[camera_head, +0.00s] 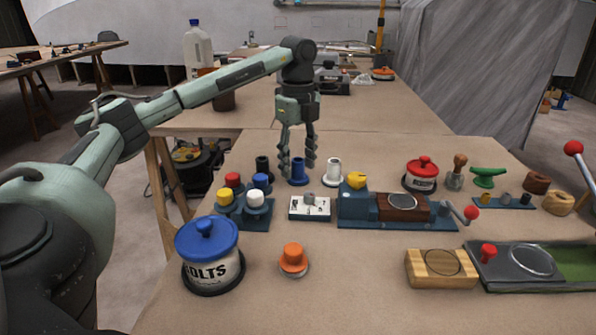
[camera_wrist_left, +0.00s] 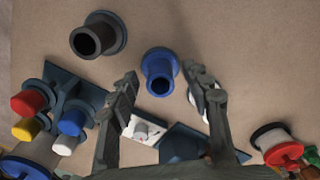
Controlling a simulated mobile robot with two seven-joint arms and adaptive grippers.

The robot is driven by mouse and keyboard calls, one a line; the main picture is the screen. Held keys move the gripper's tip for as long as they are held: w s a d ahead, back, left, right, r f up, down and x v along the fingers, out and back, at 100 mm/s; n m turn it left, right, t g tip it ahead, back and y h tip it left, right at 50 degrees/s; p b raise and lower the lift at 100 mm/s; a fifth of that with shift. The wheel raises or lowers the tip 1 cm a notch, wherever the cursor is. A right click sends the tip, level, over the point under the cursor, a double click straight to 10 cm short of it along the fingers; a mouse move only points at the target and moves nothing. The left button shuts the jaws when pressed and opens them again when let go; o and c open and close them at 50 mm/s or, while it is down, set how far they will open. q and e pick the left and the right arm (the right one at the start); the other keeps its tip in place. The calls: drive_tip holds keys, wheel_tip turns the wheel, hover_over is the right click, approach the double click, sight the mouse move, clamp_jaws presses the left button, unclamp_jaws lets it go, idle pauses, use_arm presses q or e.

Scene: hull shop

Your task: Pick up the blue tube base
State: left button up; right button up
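The blue tube base (camera_head: 298,174) is a hollow blue tube on a round flange, standing upright on the brown bench between a black tube base (camera_head: 263,168) and a white one (camera_head: 333,170). In the left wrist view, the blue tube base (camera_wrist_left: 160,72) shows its open mouth just beyond and between the fingertips. My left gripper (camera_head: 297,166) points down over it, open and empty, a finger to each side. The same gripper (camera_wrist_left: 160,78) fills the lower wrist view. I cannot tell whether a finger touches the tube. My right gripper is out of view.
A rack with red, blue, yellow and white caps (camera_head: 244,210) stands left of a white numbered block (camera_head: 310,207). A blue fixture (camera_head: 360,215) with a red-knobbed crank is to the right. A blue-lidded bolts tub (camera_head: 210,257) and an orange piece (camera_head: 293,260) stand in front.

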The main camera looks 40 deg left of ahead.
use_arm(q)
clamp_jaws()
